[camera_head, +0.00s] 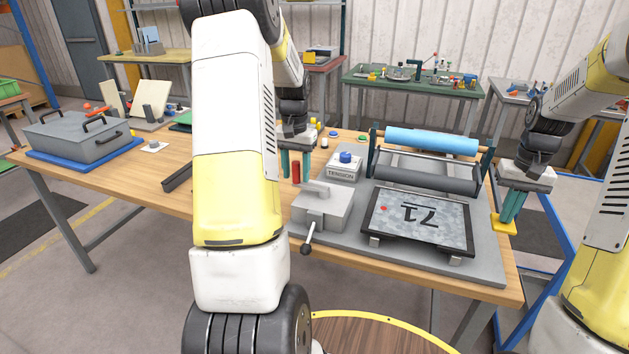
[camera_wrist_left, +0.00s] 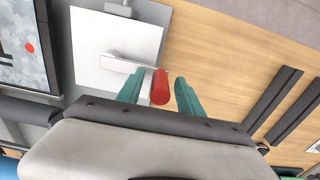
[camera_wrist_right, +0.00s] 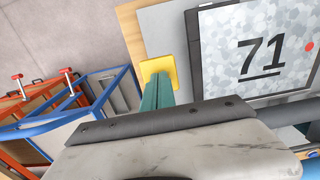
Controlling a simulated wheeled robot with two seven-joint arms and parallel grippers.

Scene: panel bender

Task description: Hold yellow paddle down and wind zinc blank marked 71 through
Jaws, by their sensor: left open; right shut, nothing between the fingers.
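The zinc blank (camera_head: 415,217) marked 71 lies on a dark-framed feed table in front of the rollers; its red dot and number also show in the right wrist view (camera_wrist_right: 270,50). The yellow paddle (camera_head: 503,224) sticks out at the right edge of the machine. My right gripper (camera_head: 509,218) is shut, fingertips over the yellow paddle (camera_wrist_right: 157,70), seemingly touching it. My left gripper (camera_head: 293,178) is open around the red crank handle (camera_wrist_left: 160,87), with a teal finger on each side and a gap visible. The crank arm joins the grey gearbox (camera_head: 321,208).
A blue roller (camera_head: 432,141) and a grey roller (camera_head: 425,174) stand behind the blank. A TENSION box (camera_head: 345,168) with a blue knob is beside them. A grey lidded box (camera_head: 77,137) sits at the far left. A blue-framed cart (camera_wrist_right: 100,95) stands right of the table.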

